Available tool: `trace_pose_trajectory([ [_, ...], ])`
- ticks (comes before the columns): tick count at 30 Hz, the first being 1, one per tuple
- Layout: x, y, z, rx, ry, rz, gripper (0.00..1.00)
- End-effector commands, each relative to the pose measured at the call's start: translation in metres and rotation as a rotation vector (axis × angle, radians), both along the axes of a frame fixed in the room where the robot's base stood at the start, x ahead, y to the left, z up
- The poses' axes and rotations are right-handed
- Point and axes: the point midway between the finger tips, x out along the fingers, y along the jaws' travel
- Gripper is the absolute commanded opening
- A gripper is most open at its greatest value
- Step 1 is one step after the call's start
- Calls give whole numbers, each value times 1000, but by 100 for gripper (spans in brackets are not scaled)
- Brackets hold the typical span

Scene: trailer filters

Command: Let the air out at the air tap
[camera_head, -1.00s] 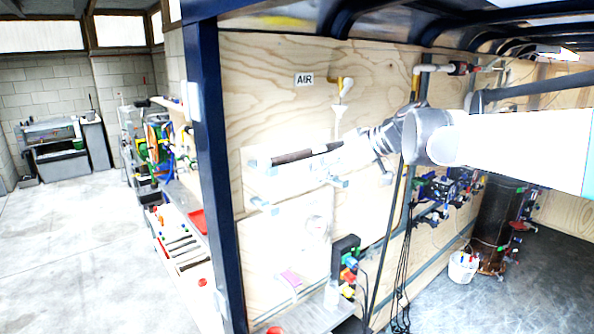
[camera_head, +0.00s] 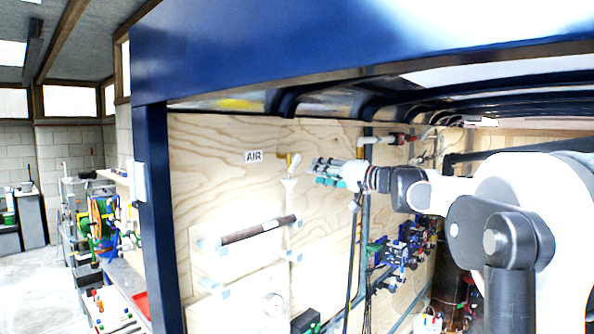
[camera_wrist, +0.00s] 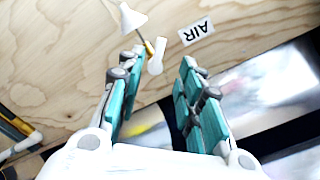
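The air tap (camera_head: 294,162) is a small brass fitting with a white lever on the plywood wall, right of the AIR label (camera_head: 254,156). A white funnel (camera_head: 289,184) is below it. In the wrist view the tap's brass body (camera_wrist: 150,48) and white lever (camera_wrist: 157,64) show between and beyond my fingertips, with the funnel (camera_wrist: 131,18) above and the label (camera_wrist: 194,32) to the right. My gripper (camera_head: 318,170) is open and empty, its teal-padded fingers pointing at the tap from the right in the head view. I see no contact.
A blue trailer frame post (camera_head: 157,235) stands left, with the low roof above.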

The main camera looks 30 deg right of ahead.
Motion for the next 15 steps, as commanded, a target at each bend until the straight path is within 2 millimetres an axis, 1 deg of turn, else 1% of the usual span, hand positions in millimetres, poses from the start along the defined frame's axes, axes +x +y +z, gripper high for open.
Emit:
trace_pose_trajectory([
  [1, 10, 5, 0, 0, 0, 4, 33],
  [3, 24, 11, 0, -1, 0, 4, 33],
  [9, 58, 25, 0, -2, 0, 4, 33],
  [12, 71, 30, 0, -2, 0, 2, 33],
  [15, 81, 33, 0, -2, 0, 2, 33],
])
